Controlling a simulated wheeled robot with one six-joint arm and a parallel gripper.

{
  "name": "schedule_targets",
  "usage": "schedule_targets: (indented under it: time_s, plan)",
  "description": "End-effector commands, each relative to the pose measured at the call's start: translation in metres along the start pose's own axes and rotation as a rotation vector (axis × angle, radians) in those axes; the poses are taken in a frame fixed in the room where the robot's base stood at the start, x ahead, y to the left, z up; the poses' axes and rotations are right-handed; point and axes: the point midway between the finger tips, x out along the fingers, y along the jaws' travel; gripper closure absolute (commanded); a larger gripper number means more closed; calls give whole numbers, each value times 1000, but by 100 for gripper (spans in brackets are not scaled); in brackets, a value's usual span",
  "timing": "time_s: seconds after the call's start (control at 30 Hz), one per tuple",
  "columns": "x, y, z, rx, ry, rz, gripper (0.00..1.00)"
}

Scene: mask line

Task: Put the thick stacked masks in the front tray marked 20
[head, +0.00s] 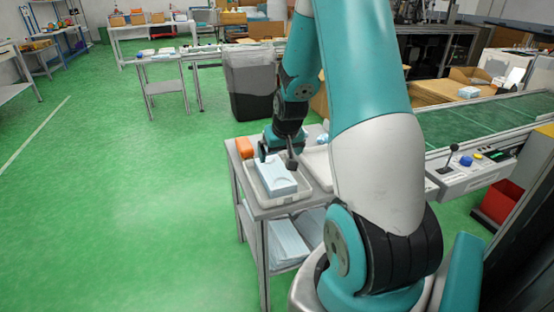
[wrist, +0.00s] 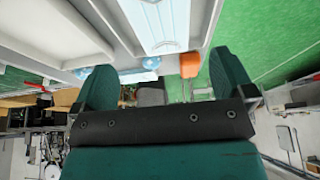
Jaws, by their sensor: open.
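A thick light-blue stack of masks (head: 277,176) lies in a pale shallow tray (head: 285,200) on the grey cart. The stack also shows at the top of the wrist view (wrist: 166,25). My gripper (head: 277,157) is over the far end of this tray, pointing down, close to the stack. In the wrist view its two teal fingers are wide apart with nothing between them (wrist: 160,68). I cannot tell whether it touches the stack. A second pale tray (head: 317,163) stands to the right, partly hidden by my arm. No number is readable on either tray.
An orange object (head: 245,147) sits at the cart's far left corner. More pale-blue stacks (head: 288,238) lie on the cart's lower shelf. A dark bin (head: 250,85) stands behind the cart, and a green conveyor (head: 470,122) runs at right. Floor at left is clear.

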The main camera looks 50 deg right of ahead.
Motion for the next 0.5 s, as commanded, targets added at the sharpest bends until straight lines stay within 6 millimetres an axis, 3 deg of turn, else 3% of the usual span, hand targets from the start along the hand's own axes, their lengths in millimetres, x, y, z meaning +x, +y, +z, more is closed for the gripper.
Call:
schedule_targets:
  time_s: [0.27, 0.37, 0.47, 0.5]
  plan:
    - [-14, -5, 0, -9, -2, -8, 0]
    - [-30, -39, 2, -65, -10, -61, 0]
    - [-66, -104, 18, -189, -41, -168, 0]
    - [-86, -134, 31, -258, -58, -222, 0]
